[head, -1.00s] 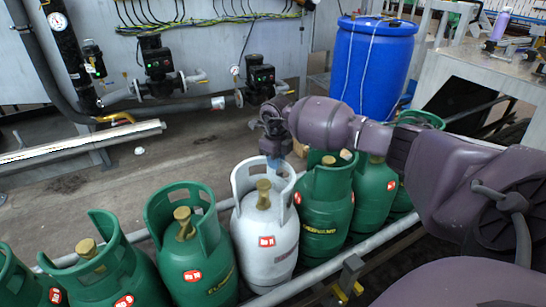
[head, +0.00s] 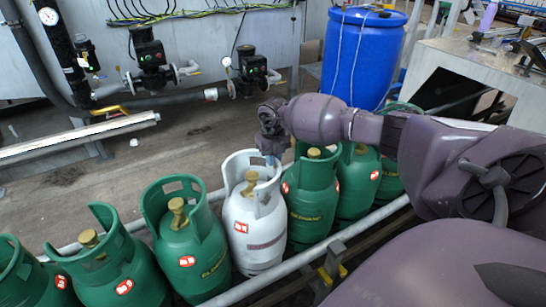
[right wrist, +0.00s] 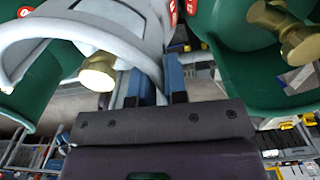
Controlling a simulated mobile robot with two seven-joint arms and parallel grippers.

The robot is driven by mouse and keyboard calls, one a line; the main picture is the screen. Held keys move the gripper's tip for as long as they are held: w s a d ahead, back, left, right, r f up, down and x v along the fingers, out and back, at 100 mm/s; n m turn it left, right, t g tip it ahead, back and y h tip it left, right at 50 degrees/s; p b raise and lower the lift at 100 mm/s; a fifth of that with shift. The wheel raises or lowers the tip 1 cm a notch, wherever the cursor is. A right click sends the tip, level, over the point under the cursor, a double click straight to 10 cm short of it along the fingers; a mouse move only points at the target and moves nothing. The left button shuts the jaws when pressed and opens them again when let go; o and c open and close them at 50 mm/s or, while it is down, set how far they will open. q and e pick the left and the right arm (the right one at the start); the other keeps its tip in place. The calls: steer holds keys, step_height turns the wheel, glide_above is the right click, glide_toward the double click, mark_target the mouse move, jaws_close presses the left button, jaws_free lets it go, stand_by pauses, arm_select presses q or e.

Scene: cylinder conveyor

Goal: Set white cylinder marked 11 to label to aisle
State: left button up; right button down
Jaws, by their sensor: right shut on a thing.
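The white cylinder (head: 262,232) stands upright in the row of green cylinders, with a brass valve (head: 250,183) inside its open collar. Its small red label (head: 240,227) sits left of the middle of its visible side; the number is too small to read surely. My right gripper (head: 272,158) reaches down to the right rear part of the collar and is shut on it. In the right wrist view the blue fingers (right wrist: 158,85) are at the white collar rim (right wrist: 95,30), with the brass valve beside them. My left gripper is not in view.
Green cylinders stand close on both sides, one left (head: 190,245) and one right (head: 312,205). A grey rail (head: 300,262) runs along the row's front. A blue barrel (head: 362,60) and a pipe-fitted wall stand behind. Open floor lies behind the row.

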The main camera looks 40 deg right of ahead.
steer(key=shift+d+r, duration=0.1)
steer(key=shift+d, duration=0.05)
steer(key=c, duration=1.2)
jaws_free()
